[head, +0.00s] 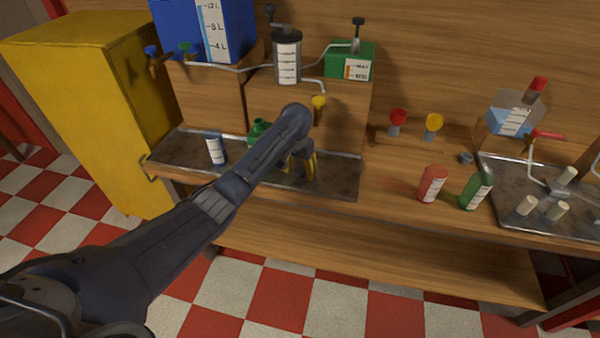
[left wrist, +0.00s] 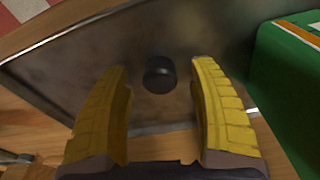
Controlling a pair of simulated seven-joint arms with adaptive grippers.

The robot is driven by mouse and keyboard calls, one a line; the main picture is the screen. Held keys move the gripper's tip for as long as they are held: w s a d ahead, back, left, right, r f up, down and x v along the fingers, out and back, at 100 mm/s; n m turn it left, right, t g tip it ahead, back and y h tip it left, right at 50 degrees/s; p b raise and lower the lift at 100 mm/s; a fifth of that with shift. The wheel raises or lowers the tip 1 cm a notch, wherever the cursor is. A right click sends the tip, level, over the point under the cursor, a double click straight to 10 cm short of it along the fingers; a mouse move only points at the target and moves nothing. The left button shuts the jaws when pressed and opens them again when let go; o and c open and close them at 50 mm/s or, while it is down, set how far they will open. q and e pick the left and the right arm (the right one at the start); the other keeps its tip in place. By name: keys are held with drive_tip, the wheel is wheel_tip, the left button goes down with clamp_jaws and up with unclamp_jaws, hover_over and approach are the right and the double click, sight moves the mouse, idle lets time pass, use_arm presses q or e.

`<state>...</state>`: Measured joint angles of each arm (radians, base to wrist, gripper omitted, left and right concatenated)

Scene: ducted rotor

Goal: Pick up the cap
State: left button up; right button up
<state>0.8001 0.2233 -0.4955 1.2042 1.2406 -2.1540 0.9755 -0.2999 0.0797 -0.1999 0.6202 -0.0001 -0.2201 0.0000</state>
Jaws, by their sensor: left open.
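A small dark round cap (left wrist: 159,76) lies on the metal tray (left wrist: 160,30) in the left wrist view. My left gripper (head: 304,178) is open over the tray in the head view. Its yellow fingers stand on either side of the cap in the left wrist view, with gaps on both sides, and nothing is held. The cap is not clearly visible in the head view, where my left arm and gripper cover part of the tray. My right gripper is in neither view.
A green bottle (head: 258,132) stands by my arm; a green container (left wrist: 292,75) is close right of the fingers in the wrist view. A blue bottle (head: 215,149) is left on the tray. Red (head: 432,184) and green (head: 475,191) bottles stand on the bench, right.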

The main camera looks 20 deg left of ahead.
use_arm(q)
drive_tip(key=shift+f, duration=0.3)
drive_tip(key=shift+c, duration=0.3)
drive_tip(key=c, duration=1)
drive_tip(key=shift+r, duration=0.1)
drive_tip(key=shift+c, duration=0.2)
